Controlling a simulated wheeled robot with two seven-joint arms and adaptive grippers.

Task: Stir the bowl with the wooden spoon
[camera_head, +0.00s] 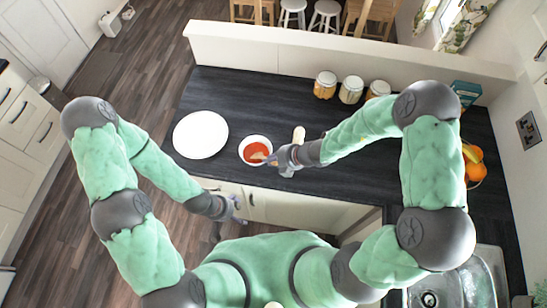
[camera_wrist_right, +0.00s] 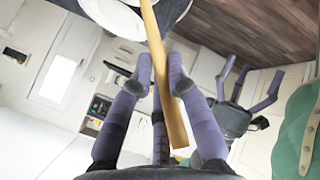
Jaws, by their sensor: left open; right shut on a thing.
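A small white bowl (camera_head: 244,143) with red contents stands on the dark counter, near its front edge. My right gripper (camera_head: 279,160) is just right of the bowl, shut on the wooden spoon. The spoon's tan end (camera_head: 259,156) shows over the red contents; whether it touches them I cannot tell. In the right wrist view the spoon (camera_wrist_right: 160,65) runs between the purple fingers (camera_wrist_right: 158,85). My left gripper (camera_head: 237,208) is open and empty, in front of the counter and below the bowl in the picture. It also shows in the right wrist view (camera_wrist_right: 245,90).
A white plate (camera_head: 200,134) lies left of the bowl. A pale piece (camera_head: 299,134) shows behind my right gripper; I cannot tell what it is. Jars (camera_head: 325,85) line the low back wall. Oranges (camera_head: 473,160) and a sink (camera_head: 450,290) are at right.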

